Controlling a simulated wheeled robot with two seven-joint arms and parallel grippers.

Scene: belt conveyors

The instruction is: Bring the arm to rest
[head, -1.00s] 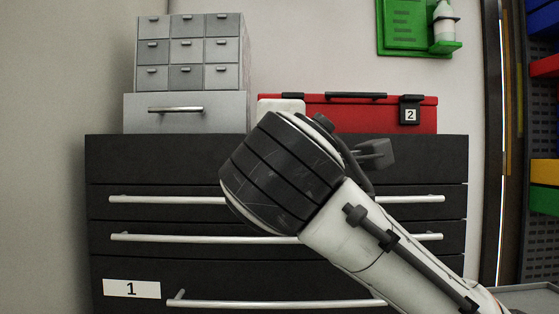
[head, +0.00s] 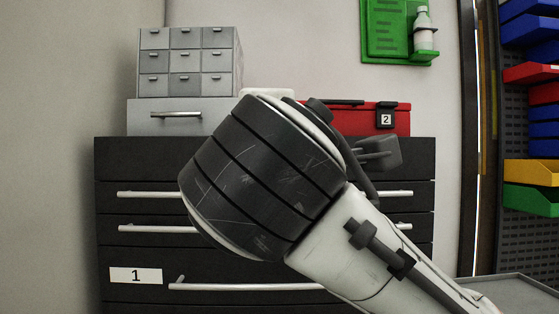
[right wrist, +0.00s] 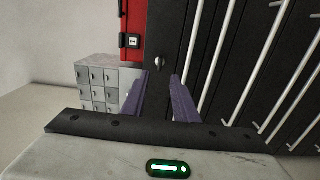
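My right arm (head: 265,180) comes into the head view from the lower right, bent, with its large dark ringed joint in front of the cabinet. My right gripper (right wrist: 166,86) shows in the right wrist view: its two purple fingers stand apart with a gap between them and nothing held. The gripper's fingers cannot be made out in the head view. My left arm and gripper are not in view.
A black drawer cabinet (head: 125,210) with silver handles and label 1 stands ahead. On it are a grey small-drawer unit (head: 187,62) and a red case (head: 360,116) marked 2. A green wall holder (head: 385,30) carries a bottle. Colored bins (head: 530,172) hang at the right.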

